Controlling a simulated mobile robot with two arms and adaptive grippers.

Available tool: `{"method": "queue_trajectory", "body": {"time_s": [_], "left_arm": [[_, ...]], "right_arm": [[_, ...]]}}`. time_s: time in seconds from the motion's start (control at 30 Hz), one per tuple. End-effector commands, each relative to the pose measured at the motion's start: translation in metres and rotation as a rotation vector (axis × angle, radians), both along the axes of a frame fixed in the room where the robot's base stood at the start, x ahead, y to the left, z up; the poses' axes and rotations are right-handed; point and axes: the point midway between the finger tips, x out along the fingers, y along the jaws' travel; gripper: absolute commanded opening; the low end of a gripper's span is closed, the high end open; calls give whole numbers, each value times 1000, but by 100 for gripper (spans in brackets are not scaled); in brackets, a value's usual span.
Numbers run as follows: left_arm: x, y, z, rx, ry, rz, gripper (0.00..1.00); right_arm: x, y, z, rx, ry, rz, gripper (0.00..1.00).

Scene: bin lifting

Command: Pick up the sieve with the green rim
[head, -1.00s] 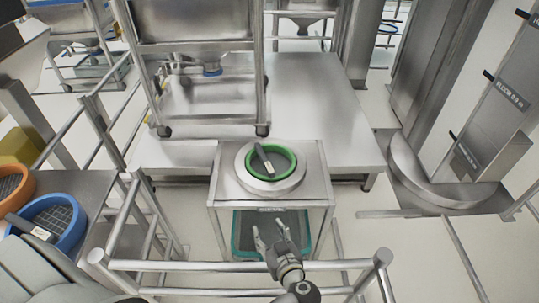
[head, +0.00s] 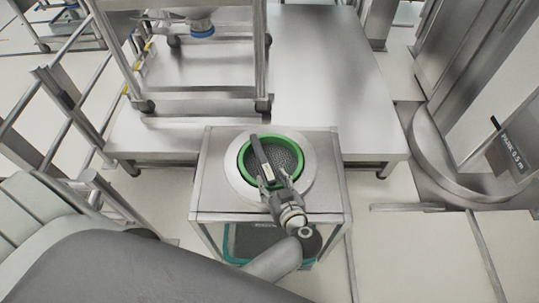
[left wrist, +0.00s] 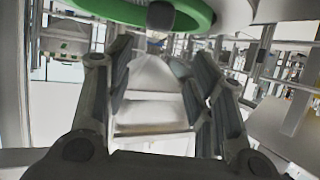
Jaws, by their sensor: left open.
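The sieve with the green rim (head: 299,147) sits on a round steel plate (head: 240,187) on top of a steel stand in the head view. Its dark handle (head: 260,152) with a pale label lies across the mesh and points toward me. My left gripper (head: 274,181) is at the near side of the sieve, close to the handle's near end. In the left wrist view its fingers (left wrist: 160,62) are spread with nothing between them. The green rim (left wrist: 112,9) and the handle's dark end (left wrist: 160,15) show above the fingertips. I cannot tell whether a finger touches the handle.
The steel stand (head: 208,160) holds a teal-edged bin (head: 229,245) below. A low steel table (head: 325,75) and a wheeled frame (head: 262,50) stand behind it. Railings (head: 62,95) are at the left, and a steel column base (head: 440,165) at the right.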

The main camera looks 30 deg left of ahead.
Motion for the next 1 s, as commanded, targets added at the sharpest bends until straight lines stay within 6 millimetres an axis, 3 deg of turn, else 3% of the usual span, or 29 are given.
{"method": "queue_trajectory", "body": {"time_s": [0.17,0.43,1.0], "left_arm": [[5,5,-10,3,-1,0,50],[32,32,-24,2,0,-2,50],[75,70,-38,0,0,-1,50]], "right_arm": [[-4,-4,-8,-5,6,1,43],[-2,-5,-10,-5,1,-1,43],[4,-4,-14,-4,-7,-2,43]]}}
